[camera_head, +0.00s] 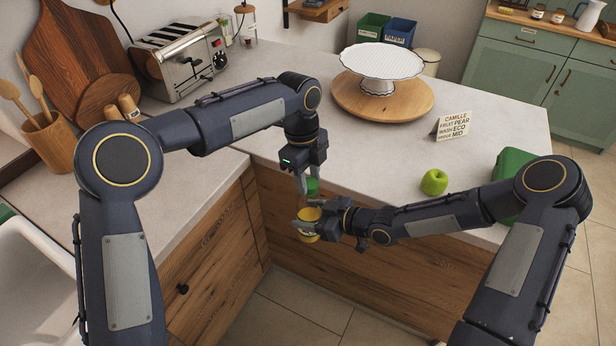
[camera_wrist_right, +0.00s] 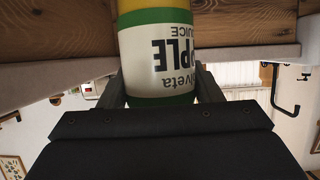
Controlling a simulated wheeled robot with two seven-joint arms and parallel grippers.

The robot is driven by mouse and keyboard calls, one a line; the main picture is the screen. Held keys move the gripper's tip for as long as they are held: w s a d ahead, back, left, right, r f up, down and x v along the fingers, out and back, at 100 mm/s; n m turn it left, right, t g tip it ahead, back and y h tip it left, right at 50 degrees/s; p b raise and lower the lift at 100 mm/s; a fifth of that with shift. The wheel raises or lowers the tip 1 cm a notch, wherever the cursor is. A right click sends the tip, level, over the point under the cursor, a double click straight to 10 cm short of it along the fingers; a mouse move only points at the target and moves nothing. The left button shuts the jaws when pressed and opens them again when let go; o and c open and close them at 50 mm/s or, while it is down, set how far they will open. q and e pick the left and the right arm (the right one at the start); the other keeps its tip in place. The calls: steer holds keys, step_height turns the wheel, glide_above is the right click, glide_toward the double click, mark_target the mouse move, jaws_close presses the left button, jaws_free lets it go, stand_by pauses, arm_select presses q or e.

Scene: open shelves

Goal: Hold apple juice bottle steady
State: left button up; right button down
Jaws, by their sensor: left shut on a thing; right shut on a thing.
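The apple juice bottle (camera_head: 309,215) is held upright in front of the counter's front edge, with a yellow body and a green cap (camera_head: 313,186). Its white label with green bands and the word APPLE shows upside down in the right wrist view (camera_wrist_right: 167,62). My right gripper (camera_head: 312,224) is shut around the bottle's body from the right, one finger on each side. My left gripper (camera_head: 307,187) points down from above and is shut on the green cap. The bottle's far side is hidden.
A green apple (camera_head: 434,182) and a small lettered card (camera_head: 452,125) stand on the pale counter (camera_head: 350,160). A white cake stand (camera_head: 381,62) rests on a round wooden board (camera_head: 350,98). A toaster (camera_head: 182,62) stands at the back left. The counter's middle is clear.

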arm_select(q)
steer(key=m, duration=0.5)
steer(key=shift+w+d, duration=0.1)
steer(key=m+y, duration=0.1)
steer(key=m, duration=0.4)
steer(key=shift+d+m, duration=0.1)
steer(key=shift+m, duration=0.2)
steer(key=m, duration=0.5)
steer(key=shift+y, duration=0.3)
steer(key=m, duration=0.3)
steer(key=shift+d+m, duration=0.1)
steer(key=shift+m, duration=0.2)
steer(key=o, duration=0.9)
steer(key=shift+o, duration=0.2)
